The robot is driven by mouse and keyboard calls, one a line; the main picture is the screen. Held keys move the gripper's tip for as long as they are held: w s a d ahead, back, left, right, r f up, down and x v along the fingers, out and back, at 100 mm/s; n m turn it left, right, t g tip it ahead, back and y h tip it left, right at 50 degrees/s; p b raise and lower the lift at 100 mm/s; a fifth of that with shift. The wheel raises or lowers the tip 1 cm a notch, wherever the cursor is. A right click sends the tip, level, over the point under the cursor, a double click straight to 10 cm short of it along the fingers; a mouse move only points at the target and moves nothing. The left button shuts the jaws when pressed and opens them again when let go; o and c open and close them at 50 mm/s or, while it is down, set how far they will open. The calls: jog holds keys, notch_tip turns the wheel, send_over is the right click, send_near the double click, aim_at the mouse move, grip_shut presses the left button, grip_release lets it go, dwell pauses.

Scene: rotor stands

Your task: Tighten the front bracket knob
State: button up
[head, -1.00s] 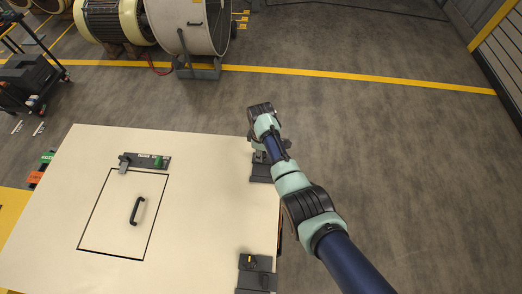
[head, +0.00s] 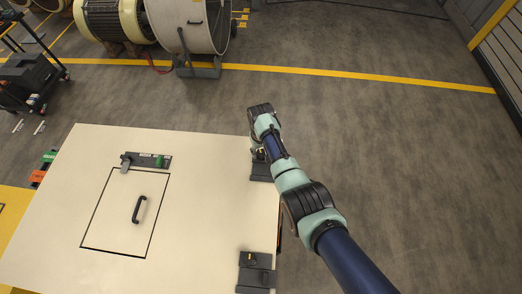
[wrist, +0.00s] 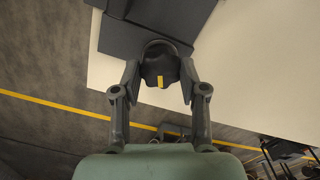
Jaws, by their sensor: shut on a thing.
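My gripper (wrist: 160,80) is shut on a dark round knob (wrist: 158,58) with a yellow mark, one finger on each side in the wrist view. The knob stands on a dark bracket (wrist: 135,40) at the edge of the pale table. In the head view this is the far bracket (head: 260,174) on the table's right edge, and my arm partly hides it. A similar near bracket (head: 256,281) with its own yellow-marked knob (head: 251,258) sits lower on that edge, apart from my gripper.
The pale table top (head: 210,220) carries a panel with a black handle (head: 139,209) and a latch plate (head: 148,160) with a green part. A large drum-shaped machine (head: 190,25) stands beyond the table. The floor on the right is clear.

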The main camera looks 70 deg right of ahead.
aim_at(261, 153)
jog(key=m, duration=0.4)
jog(key=shift+m, duration=0.4)
dwell(0.4)
jog(key=o, duration=1.1)
jog(key=shift+o, duration=0.2)
notch_tip(261, 153, up, 12)
